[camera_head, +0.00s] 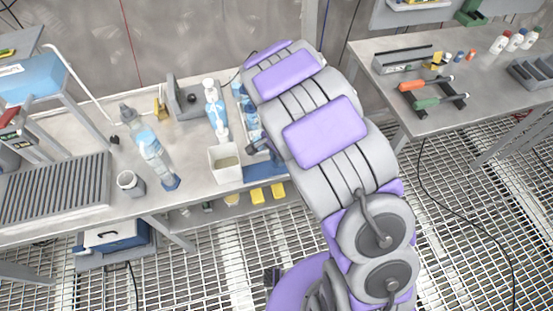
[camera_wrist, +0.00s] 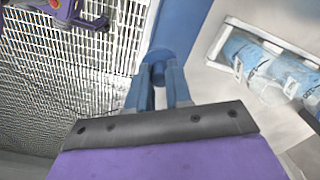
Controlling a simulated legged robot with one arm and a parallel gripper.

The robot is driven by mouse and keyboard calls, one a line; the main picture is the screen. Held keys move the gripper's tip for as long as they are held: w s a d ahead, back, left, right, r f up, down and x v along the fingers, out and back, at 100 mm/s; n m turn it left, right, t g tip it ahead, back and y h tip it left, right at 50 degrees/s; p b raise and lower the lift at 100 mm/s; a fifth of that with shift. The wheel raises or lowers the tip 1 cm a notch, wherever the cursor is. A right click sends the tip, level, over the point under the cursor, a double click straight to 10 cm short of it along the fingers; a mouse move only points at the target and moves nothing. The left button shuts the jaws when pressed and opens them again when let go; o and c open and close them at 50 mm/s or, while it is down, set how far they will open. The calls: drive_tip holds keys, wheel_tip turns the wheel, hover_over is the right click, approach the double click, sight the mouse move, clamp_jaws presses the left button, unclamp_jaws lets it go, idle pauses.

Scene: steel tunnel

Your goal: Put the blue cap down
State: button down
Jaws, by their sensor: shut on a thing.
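My gripper (camera_wrist: 159,78) is shut on the blue cap (camera_wrist: 157,55), which shows as a round dark blue piece between the fingertips in the wrist view. Behind the cap, a blue strip runs along the edge of the steel table, with floor grating to its left. I cannot tell the cap's height above the surface. In the head view, my gripper (camera_head: 259,147) is mostly behind my arm, beside the white square container and near the blue mat (camera_head: 262,170). I cannot make out the cap clearly there.
Labelled bottles lie in a tray (camera_wrist: 262,62) right of my gripper. A grey cup (camera_head: 131,184) and ribbed rack (camera_head: 60,190) are left. A second table (camera_head: 465,75) holds tools.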

drive_tip(key=shift+w+a+f, duration=0.1)
drive_tip(key=shift+w+a, duration=0.55)
drive_tip(key=shift+w, duration=0.05)
drive_tip(key=shift+a+f, duration=0.1)
drive_tip(key=shift+f, duration=0.25)
drive_tip(key=f, duration=0.1)
drive_tip(key=f+b, duration=0.1)
drive_tip(key=f, duration=0.1)
drive_tip(key=shift+d+b, duration=0.3)
drive_tip(key=shift+d, duration=0.1)
drive_tip(key=shift+r, duration=0.15)
drive_tip(key=c, duration=1)
unclamp_jaws()
drive_tip(key=shift+a, duration=0.25)
drive_tip(key=shift+c, duration=0.2)
drive_tip(key=shift+d, duration=0.15)
